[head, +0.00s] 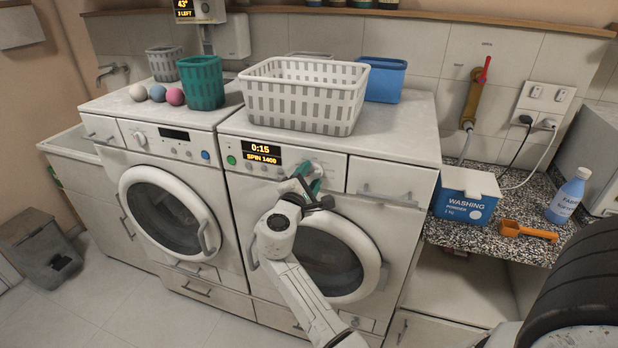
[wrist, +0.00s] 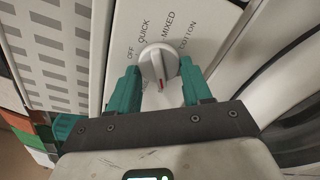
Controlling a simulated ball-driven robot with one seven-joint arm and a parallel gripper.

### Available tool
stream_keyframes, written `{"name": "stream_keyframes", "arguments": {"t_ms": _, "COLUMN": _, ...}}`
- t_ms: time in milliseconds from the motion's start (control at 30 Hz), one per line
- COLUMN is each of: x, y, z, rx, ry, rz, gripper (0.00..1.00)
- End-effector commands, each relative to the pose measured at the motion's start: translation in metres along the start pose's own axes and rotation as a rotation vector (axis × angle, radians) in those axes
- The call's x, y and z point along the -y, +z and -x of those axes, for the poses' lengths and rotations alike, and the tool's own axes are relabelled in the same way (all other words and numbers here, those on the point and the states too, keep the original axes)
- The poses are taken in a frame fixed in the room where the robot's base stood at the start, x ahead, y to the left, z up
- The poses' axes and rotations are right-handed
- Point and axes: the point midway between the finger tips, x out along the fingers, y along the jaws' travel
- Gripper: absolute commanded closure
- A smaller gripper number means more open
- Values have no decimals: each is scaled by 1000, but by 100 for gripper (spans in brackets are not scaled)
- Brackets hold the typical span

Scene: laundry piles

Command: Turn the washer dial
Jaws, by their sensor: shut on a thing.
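The washer dial (wrist: 158,62) is a round white knob with a raised grip and a red mark. In the wrist view the red mark points down toward my gripper. The labels OFF, QUICK, MIXED and COTTON arc around its far side. My gripper (head: 308,178) is at the control panel of the right washer (head: 232,215), just right of its display. Its teal fingers stand on either side of the dial, shut on it. In the head view the gripper largely hides the dial.
The washer's display (head: 262,154) reads 0:15 and SPIN 1400. A white laundry basket (head: 303,98) stands on top. A second washer (head: 165,170) stands at left. A washing powder box (head: 466,194), an orange scoop (head: 528,232) and a blue bottle (head: 567,196) are on the right counter.

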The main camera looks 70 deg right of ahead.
Motion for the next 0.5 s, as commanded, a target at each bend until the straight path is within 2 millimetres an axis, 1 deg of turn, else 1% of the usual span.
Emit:
{"name": "stream_keyframes", "arguments": {"t_ms": 67, "x": 1, "y": -2, "z": 1, "rx": -4, "ry": 0, "rz": 3, "gripper": 81}}
{"name": "stream_keyframes", "arguments": {"t_ms": 100, "x": 1, "y": -2, "z": 1, "rx": -4, "ry": 0, "rz": 3, "gripper": 47}}
{"name": "stream_keyframes", "arguments": {"t_ms": 300, "x": 0, "y": -1, "z": 0, "rx": -2, "ry": 0, "rz": 1, "gripper": 28}}
{"name": "stream_keyframes", "arguments": {"t_ms": 500, "x": 0, "y": 0, "z": 0, "rx": -1, "ry": 0, "rz": 0, "gripper": 28}}
